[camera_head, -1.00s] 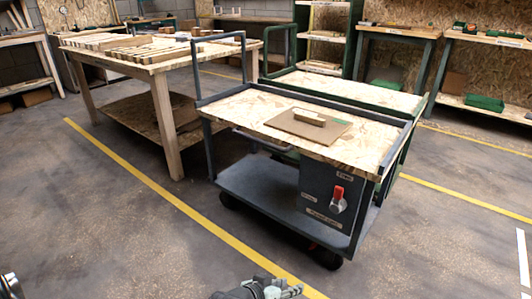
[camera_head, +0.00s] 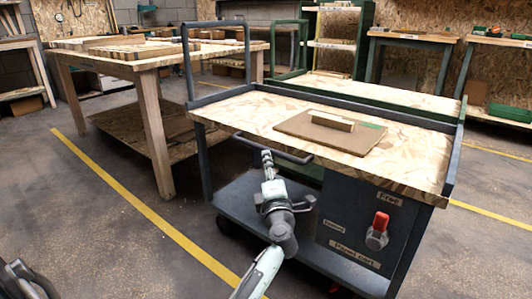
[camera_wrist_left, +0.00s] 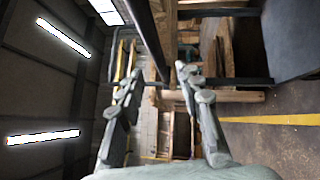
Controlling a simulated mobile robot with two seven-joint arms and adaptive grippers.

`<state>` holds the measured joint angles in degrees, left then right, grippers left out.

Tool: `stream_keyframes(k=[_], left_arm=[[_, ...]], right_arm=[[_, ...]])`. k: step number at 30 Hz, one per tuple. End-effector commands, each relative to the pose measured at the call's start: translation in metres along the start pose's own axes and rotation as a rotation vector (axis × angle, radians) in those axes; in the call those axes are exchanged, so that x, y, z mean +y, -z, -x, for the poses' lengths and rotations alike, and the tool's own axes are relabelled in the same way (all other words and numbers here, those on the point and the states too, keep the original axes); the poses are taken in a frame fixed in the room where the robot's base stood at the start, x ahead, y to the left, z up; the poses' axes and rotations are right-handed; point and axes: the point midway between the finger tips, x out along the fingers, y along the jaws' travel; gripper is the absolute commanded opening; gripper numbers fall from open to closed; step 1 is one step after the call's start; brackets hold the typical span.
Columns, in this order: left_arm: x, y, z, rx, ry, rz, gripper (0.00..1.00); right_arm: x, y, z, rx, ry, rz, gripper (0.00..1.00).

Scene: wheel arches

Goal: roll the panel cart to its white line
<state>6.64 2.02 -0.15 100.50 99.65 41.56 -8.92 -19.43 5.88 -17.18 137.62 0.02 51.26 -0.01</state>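The panel cart (camera_head: 240,112) stands in the middle of the head view, with a wood-chip top, grey frame and lower shelf. A brown panel with a wooden grip (camera_head: 330,132) lies on top. A red lever (camera_head: 381,222) on its dark front box points up towards the label "Free". A dark horizontal handle (camera_head: 285,154) runs along its near side. My left gripper (camera_head: 267,158) is at this handle. In the left wrist view the fingers (camera_wrist_left: 158,72) are open, with the dark bar (camera_wrist_left: 150,40) at the gap between them; contact is unclear. The white line is out of view.
A wooden workbench (camera_head: 150,66) with stacked strips stands left of the cart. A green cart (camera_head: 380,88) stands close behind it. A yellow floor line (camera_head: 150,215) runs past the cart's left side. Benches line the back wall.

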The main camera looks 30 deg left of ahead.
Motion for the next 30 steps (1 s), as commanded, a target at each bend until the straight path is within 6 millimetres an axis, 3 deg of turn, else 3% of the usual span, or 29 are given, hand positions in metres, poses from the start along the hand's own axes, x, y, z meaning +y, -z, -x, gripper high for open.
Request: stream_keyframes(k=[15,25,30], left_arm=[[0.000,0.001,-0.070,0.001,-0.002,-0.002,0.36],[0.001,0.000,-0.075,0.000,-0.001,0.000,0.36],[0.001,0.000,-0.075,0.000,-0.001,-0.001,0.17]], right_arm=[[-0.002,-0.004,-0.001,0.027,0.038,0.004,0.40],[-0.002,-0.005,-0.002,0.024,0.042,0.004,0.40],[-0.002,-0.005,-0.002,0.025,0.042,0.005,0.40]])
